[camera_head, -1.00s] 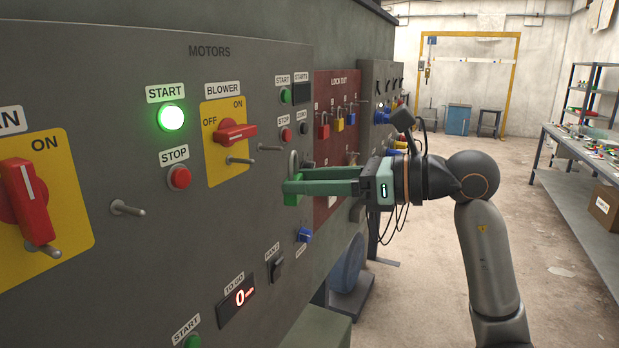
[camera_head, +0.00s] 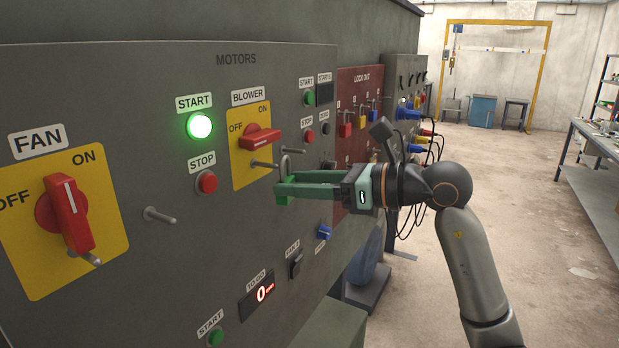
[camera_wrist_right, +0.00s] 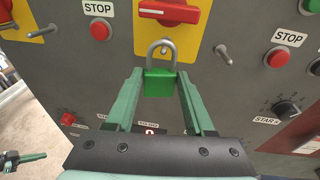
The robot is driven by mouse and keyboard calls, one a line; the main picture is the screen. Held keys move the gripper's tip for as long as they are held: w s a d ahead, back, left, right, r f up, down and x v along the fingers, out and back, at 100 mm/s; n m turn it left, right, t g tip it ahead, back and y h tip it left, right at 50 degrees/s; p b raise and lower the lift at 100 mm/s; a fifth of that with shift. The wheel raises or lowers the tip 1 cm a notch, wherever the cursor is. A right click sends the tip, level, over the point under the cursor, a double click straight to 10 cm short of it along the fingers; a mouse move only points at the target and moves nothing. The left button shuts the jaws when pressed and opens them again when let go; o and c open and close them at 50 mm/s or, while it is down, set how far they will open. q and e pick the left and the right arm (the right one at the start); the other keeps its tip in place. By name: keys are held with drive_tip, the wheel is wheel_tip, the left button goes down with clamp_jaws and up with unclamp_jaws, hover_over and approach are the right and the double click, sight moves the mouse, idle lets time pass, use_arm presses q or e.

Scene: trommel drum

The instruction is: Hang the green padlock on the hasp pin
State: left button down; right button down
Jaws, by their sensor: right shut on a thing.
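My right gripper (camera_head: 283,187) is shut on the green padlock (camera_head: 285,198), in front of the motor panel. In the right wrist view the padlock (camera_wrist_right: 160,83) sits upright between the two green fingers, its grey shackle pointing up. The shackle appears just below the red blower switch (camera_wrist_right: 168,12). A metal pin (camera_head: 265,165) sticks out at the bottom of the blower's yellow plate. Another pin (camera_wrist_right: 222,54) stands right of that plate. I cannot tell which is the hasp pin. The shackle appears free of both pins.
The fan switch (camera_head: 68,213) and a bare pin (camera_head: 160,215) are on the panel's left. A red lockout board (camera_head: 360,95) holding several padlocks stands beyond my gripper.

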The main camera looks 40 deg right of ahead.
drive_tip(key=shift+p+x, duration=0.7)
drive_tip(key=shift+x, duration=0.6)
drive_tip(key=shift+w+a+f+b, duration=0.1)
drive_tip(key=shift+w+f+b, duration=0.3)
drive_tip(key=shift+w, duration=0.25)
drive_tip(key=shift+r, duration=0.1)
drive_tip(key=shift+c, duration=1)
unclamp_jaws()
